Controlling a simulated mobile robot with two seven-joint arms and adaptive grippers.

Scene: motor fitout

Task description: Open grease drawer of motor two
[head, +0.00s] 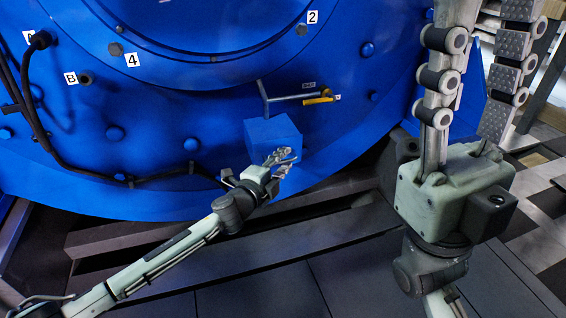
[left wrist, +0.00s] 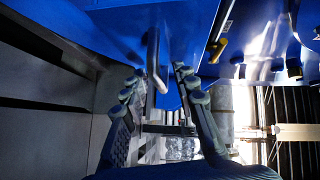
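The motor (head: 190,110) is a large blue housing in the head view. A blue box-shaped drawer (head: 268,130) juts from its lower front. My left gripper (head: 283,160) is at the box's front face, reaching in from the lower left. In the left wrist view its two fingers (left wrist: 159,76) are apart. A bent grey metal bar (left wrist: 153,62), which looks like a handle, hangs between or just beyond the fingertips; contact cannot be told. My right gripper (head: 482,45) stands close to the head camera at the right, fingers up and spread, empty, with tips cut off.
A grey bracket and a yellow-handled lever (head: 318,99) sit just above the box; the yellow lever also shows in the left wrist view (left wrist: 217,50). A dark cable (head: 50,160) runs along the motor's left. Dark steps (head: 200,235) lie below. Checkered floor is at right.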

